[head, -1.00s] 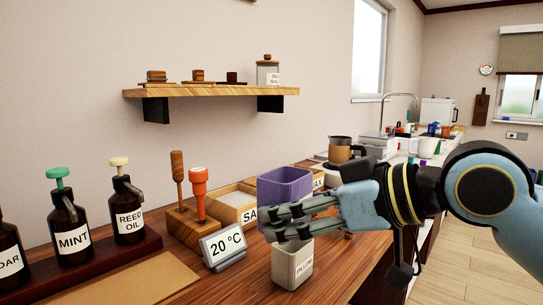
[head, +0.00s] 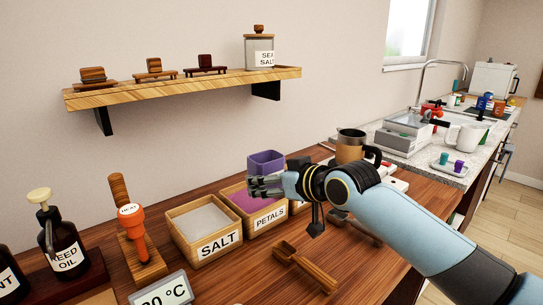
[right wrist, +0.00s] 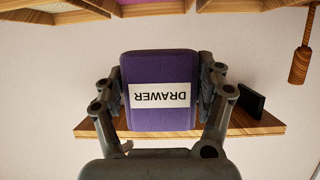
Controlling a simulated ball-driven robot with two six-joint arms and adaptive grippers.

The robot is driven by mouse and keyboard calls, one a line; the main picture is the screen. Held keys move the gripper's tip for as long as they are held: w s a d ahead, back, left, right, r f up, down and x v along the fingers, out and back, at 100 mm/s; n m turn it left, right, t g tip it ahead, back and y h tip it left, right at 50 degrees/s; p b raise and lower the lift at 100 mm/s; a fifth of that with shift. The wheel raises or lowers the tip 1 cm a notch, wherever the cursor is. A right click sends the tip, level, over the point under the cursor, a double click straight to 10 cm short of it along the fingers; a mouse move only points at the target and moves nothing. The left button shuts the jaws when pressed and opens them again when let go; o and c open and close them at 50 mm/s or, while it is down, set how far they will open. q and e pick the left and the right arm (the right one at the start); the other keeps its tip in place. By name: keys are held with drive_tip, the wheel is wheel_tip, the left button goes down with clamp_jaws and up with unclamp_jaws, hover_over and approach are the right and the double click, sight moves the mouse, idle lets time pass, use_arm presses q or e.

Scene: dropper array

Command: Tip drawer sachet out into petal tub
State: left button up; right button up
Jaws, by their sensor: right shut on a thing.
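The drawer sachet (head: 266,162) is a purple, box-like pouch. In the right wrist view the sachet (right wrist: 158,68) shows a white DRAWER label, upside down. My right gripper (head: 265,184) is shut on it, with one finger on each side in the wrist view (right wrist: 160,95). The gripper holds it above the petal tub (head: 268,219), a wooden box with a PETALS label and purple-pink contents. The hand hides part of the tub and the sachet's lower part. My left gripper is not in view.
A wooden SALT tub (head: 232,247) stands left of the petal tub. A wooden scoop (head: 306,267) lies in front. A wall shelf (head: 180,88) is above; a brown jug (head: 351,146) stands behind the arm.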

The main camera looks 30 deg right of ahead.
drive_tip(key=shift+w+d+f+p, duration=0.1)
drive_tip(key=shift+w+d+p, duration=0.15)
drive_tip(key=shift+w+p, duration=0.2)
drive_tip(key=shift+w+d+f+m+h+p, duration=0.1)
drive_tip(key=shift+f+m+h+p, duration=0.2)
drive_tip(key=shift+f+p, duration=0.2)
drive_tip(key=shift+s+d+f+g+p, duration=0.1)
drive_tip(key=shift+s+f+g+p, duration=0.2)
drive_tip(key=shift+g+p, duration=0.7)
drive_tip(key=shift+s+f+p, duration=0.1)
drive_tip(key=shift+f+p, duration=0.2)
drive_tip(key=shift+f, duration=0.05)
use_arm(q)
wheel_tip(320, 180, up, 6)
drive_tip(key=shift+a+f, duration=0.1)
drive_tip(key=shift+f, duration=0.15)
use_arm(e)
drive_tip(key=shift+f, duration=0.1)
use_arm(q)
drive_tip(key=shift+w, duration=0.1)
